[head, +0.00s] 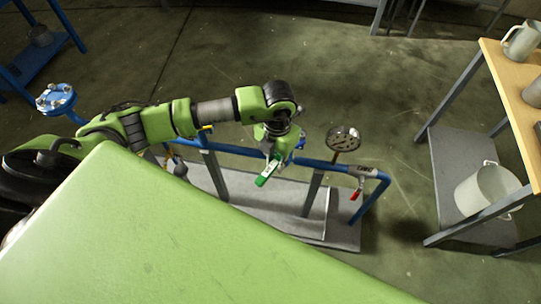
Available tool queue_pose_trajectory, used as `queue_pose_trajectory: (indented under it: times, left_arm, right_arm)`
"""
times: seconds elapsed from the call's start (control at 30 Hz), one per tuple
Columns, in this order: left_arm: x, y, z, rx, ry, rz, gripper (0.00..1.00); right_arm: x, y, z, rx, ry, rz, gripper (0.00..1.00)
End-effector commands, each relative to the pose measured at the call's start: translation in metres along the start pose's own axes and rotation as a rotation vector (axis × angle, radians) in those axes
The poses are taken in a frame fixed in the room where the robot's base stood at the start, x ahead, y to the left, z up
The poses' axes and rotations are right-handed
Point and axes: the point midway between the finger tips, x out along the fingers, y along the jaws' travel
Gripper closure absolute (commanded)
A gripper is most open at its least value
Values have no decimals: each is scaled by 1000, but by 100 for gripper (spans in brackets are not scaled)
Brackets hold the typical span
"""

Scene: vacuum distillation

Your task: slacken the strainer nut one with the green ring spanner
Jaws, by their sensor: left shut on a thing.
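My left gripper (279,152) reaches in from the left and points down over the blue pipe run. It is shut on the green ring spanner (267,174), whose green end shows just below the fingers. The strainer nut is not clearly visible. The gripper and wrist cover that part of the blue pipe (318,163), so I cannot tell whether the spanner sits on a nut. My right gripper is not in view.
A round metal disc (343,138) stands above the pipe, near a red-handled valve (356,193). The pipe stands on a grey base plate (215,181). A wooden-topped table (512,75) stands at right, with a white pot (487,190) on its lower shelf. A blue flange (55,98) is at left.

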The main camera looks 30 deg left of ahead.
Motion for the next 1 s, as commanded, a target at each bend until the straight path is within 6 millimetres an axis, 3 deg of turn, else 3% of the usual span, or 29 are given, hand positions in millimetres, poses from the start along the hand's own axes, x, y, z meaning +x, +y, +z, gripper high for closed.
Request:
queue_pose_trajectory:
  times: [0.33, 0.67, 1.0]
  left_arm:
    - [0, -3, 0, -24, -1, -1, 100]
    - [0, -29, 4, -203, -2, -1, 100]
    - [0, -31, 4, -224, -2, 0, 100]
  right_arm:
    - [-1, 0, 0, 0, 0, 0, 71]
    - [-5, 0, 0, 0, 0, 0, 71]
    - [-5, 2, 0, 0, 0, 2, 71]
